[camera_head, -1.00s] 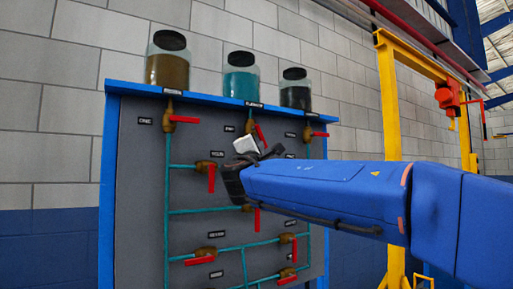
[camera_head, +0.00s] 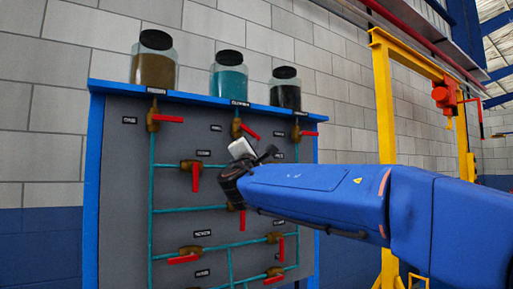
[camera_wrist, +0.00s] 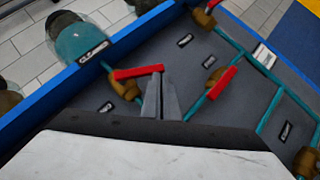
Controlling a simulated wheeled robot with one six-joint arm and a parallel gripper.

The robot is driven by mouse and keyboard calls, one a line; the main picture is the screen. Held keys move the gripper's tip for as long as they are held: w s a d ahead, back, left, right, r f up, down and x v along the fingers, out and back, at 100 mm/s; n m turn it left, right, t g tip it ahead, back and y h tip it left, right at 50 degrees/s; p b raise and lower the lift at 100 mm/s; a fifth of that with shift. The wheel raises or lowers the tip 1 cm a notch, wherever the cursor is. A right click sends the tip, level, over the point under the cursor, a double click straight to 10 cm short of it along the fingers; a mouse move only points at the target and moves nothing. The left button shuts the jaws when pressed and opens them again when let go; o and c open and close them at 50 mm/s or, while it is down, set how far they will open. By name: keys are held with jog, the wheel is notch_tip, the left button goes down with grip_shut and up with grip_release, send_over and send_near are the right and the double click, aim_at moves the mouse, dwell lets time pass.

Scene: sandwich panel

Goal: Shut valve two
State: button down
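Valve two (camera_head: 236,128) is taken to be the brass valve under the teal jar in the head view; its small label is too blurred to read. Its red handle (camera_head: 251,131) slants down to the right, between pointing down and pointing sideways. In the wrist view the valve's brass body (camera_wrist: 125,87) sits below the jar, with the handle (camera_wrist: 136,72) reaching right. My gripper (camera_wrist: 160,92) appears shut, its narrow fingers together, with the tips at the handle's free end. Contact cannot be told for sure.
Other red-handled valves, such as the left top one (camera_head: 154,118), the right top one (camera_head: 298,132) and a middle-row one (camera_head: 191,167), sit on the grey panel with teal pipes (camera_head: 152,215). Three jars stand on the blue ledge (camera_head: 195,97). A yellow frame (camera_head: 384,100) stands right.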

jog(key=shift+w+d+r, duration=0.8)
jog(key=shift+d+r, duration=0.2)
jog(key=shift+d, duration=0.15)
jog(key=shift+r, duration=0.1)
